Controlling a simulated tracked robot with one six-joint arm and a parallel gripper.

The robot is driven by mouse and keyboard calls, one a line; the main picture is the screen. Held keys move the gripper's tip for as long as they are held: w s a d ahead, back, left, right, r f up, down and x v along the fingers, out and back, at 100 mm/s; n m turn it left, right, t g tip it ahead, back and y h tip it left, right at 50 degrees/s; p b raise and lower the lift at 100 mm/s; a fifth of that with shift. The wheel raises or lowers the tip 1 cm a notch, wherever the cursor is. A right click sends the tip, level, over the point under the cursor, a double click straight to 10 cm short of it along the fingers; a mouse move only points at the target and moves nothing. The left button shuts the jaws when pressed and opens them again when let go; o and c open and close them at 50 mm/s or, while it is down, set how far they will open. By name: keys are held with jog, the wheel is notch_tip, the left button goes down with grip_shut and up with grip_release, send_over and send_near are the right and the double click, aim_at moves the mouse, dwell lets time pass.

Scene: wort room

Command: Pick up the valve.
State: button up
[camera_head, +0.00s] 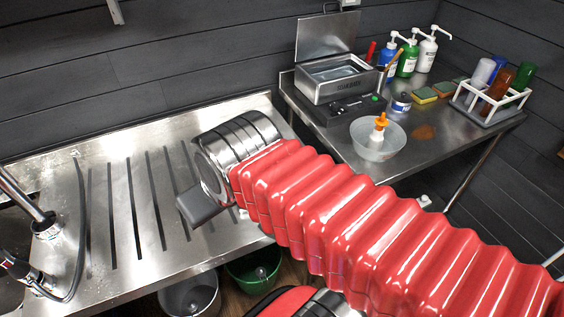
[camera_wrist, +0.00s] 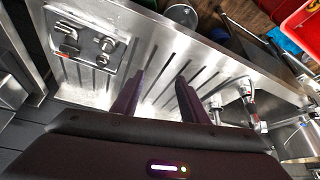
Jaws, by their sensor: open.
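In the wrist view a shallow metal tray (camera_wrist: 85,69) sits at the upper left and holds several small shiny metal fittings. One fitting with a red part (camera_wrist: 66,48), at the tray's left, looks like the valve; it is too small to be sure. My gripper (camera_wrist: 158,96) is open, its two dark fingers apart with only the slotted steel drainboard seen between them. The tray lies to the left of and beyond the fingertips. In the head view my gripper (camera_head: 194,206) is over the drainboard, partly hidden by my wrist; the tray and fittings do not show there.
The steel drainboard (camera_head: 110,180) is mostly clear, with a tap (camera_head: 45,226) at its left. A side table on the right bears a heater box (camera_head: 340,82), a bowl (camera_head: 378,150), pump bottles (camera_head: 408,56) and a bottle rack (camera_head: 488,108). Buckets (camera_head: 255,268) stand below.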

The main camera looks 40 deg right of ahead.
jog(key=shift+o, duration=0.6)
jog(key=shift+w+d, duration=0.25)
jog(key=o, duration=0.6)
jog(key=shift+m+h, duration=0.3)
jog(key=shift+m, duration=0.3)
jog(key=w+d, duration=0.1)
jog(key=d, duration=0.1)
jog(key=w+d, duration=0.1)
jog(key=w, duration=0.1)
jog(key=w+d, duration=0.1)
jog(key=d, duration=0.1)
jog(key=shift+w+d+f, duration=0.25)
jog(key=shift+w+d, duration=0.05)
jog(key=shift+c, duration=0.2)
jog(key=w+d+f+m, duration=0.1)
jog(key=w+d+f, duration=0.1)
jog(key=d, duration=0.9)
jog(key=w+d+f+m+g+h, duration=0.1)
jog(key=w+d+f+m, duration=0.1)
jog(key=d, duration=1)
jog(key=x, duration=0.2)
jog(key=shift+f, duration=0.35)
jog(key=shift+w+f, duration=0.1)
jog(key=shift+w, duration=0.05)
jog(key=x, duration=0.8)
jog(key=shift+f, duration=0.25)
